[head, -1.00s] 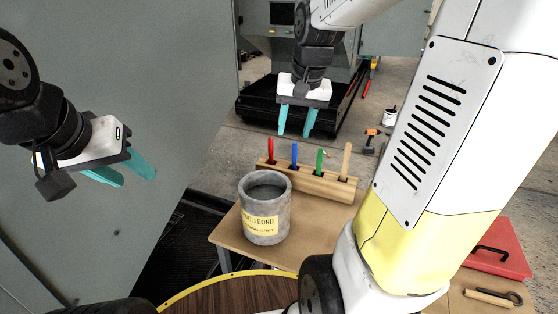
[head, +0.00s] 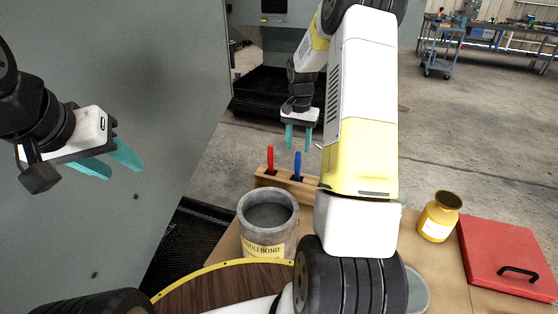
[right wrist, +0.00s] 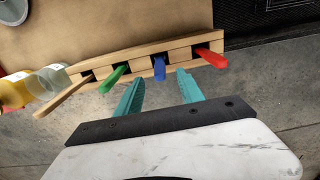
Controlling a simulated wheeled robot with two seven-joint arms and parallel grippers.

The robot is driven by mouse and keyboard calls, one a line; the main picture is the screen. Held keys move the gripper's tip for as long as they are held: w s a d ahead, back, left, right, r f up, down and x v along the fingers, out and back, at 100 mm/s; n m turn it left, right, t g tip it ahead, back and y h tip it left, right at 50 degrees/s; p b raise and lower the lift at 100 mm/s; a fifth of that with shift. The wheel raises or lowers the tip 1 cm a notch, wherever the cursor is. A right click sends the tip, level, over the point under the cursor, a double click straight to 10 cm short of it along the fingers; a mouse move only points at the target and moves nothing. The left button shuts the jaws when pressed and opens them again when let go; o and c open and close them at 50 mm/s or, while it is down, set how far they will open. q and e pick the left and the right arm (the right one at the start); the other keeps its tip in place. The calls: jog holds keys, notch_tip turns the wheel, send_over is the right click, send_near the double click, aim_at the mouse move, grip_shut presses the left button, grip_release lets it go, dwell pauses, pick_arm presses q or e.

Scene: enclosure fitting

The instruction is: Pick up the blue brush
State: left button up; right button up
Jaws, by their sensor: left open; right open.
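The blue brush (head: 297,165) stands upright in a slot of the wooden rack (head: 265,180), to the right of the red brush (head: 270,158). In the right wrist view the blue handle (right wrist: 159,68) shows ahead of and between the open fingertips of my right gripper (right wrist: 157,85), with no visible contact. In the head view my right gripper (head: 299,140) points down, just above or behind the blue brush. It is open and empty. My left gripper (head: 115,165) is open and empty at the left, before a grey panel.
The right wrist view also shows a green handle (right wrist: 113,79) and a plain wooden handle (right wrist: 62,96) in the rack. A grey pot (head: 266,222) stands in front of the rack. A yellow jar (head: 439,216) and a red case (head: 512,258) are at the right.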

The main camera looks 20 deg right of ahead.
jog(key=shift+w+f, duration=0.15)
jog(key=shift+f, duration=0.25)
send_over(297, 174)
jog(key=f, duration=0.7)
jog(key=shift+w+d, duration=0.15)
jog(key=shift+w, duration=0.2)
grip_shut()
